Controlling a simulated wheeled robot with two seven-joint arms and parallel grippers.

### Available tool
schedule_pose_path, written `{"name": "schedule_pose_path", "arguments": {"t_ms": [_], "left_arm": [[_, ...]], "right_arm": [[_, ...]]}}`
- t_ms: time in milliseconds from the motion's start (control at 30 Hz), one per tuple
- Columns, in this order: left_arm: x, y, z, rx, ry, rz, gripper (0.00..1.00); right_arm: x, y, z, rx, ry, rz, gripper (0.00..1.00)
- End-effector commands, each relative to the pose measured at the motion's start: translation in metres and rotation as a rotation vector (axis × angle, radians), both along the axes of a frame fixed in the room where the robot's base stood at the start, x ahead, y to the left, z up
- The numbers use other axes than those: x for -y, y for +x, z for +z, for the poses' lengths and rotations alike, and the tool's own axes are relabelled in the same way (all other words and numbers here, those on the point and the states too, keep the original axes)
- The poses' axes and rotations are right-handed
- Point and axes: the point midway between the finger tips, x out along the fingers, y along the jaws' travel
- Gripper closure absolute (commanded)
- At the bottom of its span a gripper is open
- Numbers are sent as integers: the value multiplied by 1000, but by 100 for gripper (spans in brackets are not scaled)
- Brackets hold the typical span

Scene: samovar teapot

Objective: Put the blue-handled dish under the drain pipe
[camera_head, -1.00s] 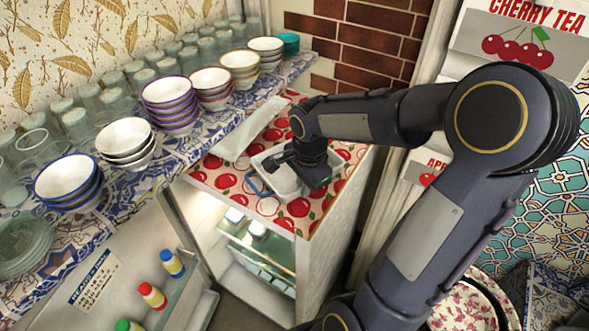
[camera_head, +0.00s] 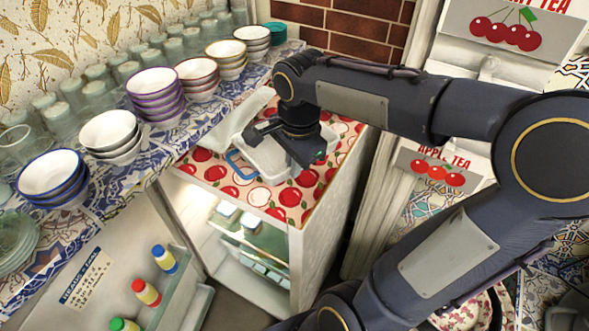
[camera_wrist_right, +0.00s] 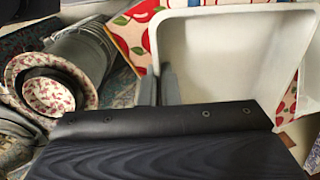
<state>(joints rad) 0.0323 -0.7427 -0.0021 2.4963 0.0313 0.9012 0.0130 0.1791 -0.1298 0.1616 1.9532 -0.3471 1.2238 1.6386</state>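The blue-handled dish (camera_head: 270,155) is a white rectangular tray on the apple-print cloth (camera_head: 262,196). Its blue handle (camera_head: 240,166) points left toward the shelf. My right gripper (camera_head: 288,140) is over the dish and hides part of it. In the right wrist view the grey fingers (camera_wrist_right: 159,86) are close together at the left wall of the dish (camera_wrist_right: 230,55), seemingly one on each side of its rim. Whether the dish is lifted off the cloth is unclear. My left gripper is out of view. I cannot make out a drain pipe.
A tiled shelf left of the cloth carries stacked bowls (camera_head: 156,92) and several glasses (camera_head: 95,97). Small bottles (camera_head: 146,291) stand lower left. A brick wall (camera_head: 350,45) is behind the cloth. A floral bowl (camera_wrist_right: 48,95) shows in the right wrist view.

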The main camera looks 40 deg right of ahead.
Motion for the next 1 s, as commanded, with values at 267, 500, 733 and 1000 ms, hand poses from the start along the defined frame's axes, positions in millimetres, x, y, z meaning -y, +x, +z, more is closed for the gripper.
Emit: {"name": "schedule_pose_path", "arguments": {"t_ms": [267,500,733,1000], "left_arm": [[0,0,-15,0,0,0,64],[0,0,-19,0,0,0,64],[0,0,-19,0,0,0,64],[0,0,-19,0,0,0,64]], "right_arm": [[-42,-49,35,6,-1,3,100],[-61,-72,49,1,0,0,100],[-65,-76,52,0,0,0,100],[-65,-76,52,0,0,0,100]]}}
